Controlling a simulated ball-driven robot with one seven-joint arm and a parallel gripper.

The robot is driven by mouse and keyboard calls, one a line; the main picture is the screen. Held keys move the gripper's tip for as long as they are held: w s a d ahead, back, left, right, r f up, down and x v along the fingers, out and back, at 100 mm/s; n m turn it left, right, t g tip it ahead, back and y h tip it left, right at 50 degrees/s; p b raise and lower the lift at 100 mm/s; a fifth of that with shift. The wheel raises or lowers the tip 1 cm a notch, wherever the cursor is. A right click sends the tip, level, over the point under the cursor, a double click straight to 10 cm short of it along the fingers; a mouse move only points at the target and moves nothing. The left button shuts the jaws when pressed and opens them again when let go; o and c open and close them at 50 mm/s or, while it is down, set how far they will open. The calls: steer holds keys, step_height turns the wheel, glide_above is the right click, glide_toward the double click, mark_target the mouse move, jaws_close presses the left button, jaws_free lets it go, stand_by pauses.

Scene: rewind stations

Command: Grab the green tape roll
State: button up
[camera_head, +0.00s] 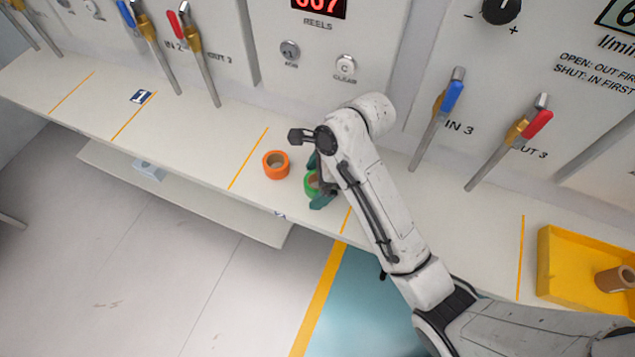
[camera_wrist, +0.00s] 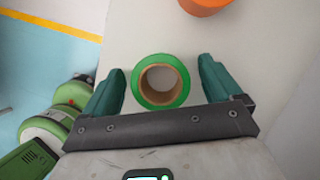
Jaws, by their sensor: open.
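The green tape roll (camera_wrist: 178,96) lies flat on the pale shelf, with its tan core and open hole facing up. In the head view only part of the green tape roll (camera_head: 310,184) shows, the rest being hidden by my wrist. My gripper (camera_wrist: 163,88) is open, with one dark green finger on each side of the roll. A gap shows between each finger and the roll. In the head view my gripper (camera_head: 316,183) is low over the shelf at the roll.
An orange tape roll (camera_head: 276,165) lies just left of the green one; it shows at the top edge of the wrist view (camera_wrist: 205,4). A yellow tray (camera_head: 546,262) with a brown roll (camera_head: 615,279) is at far right. Valve levers (camera_head: 440,115) hang from the wall panels.

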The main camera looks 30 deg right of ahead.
steer(key=c, duration=1.1)
steer(key=shift+r, duration=0.1)
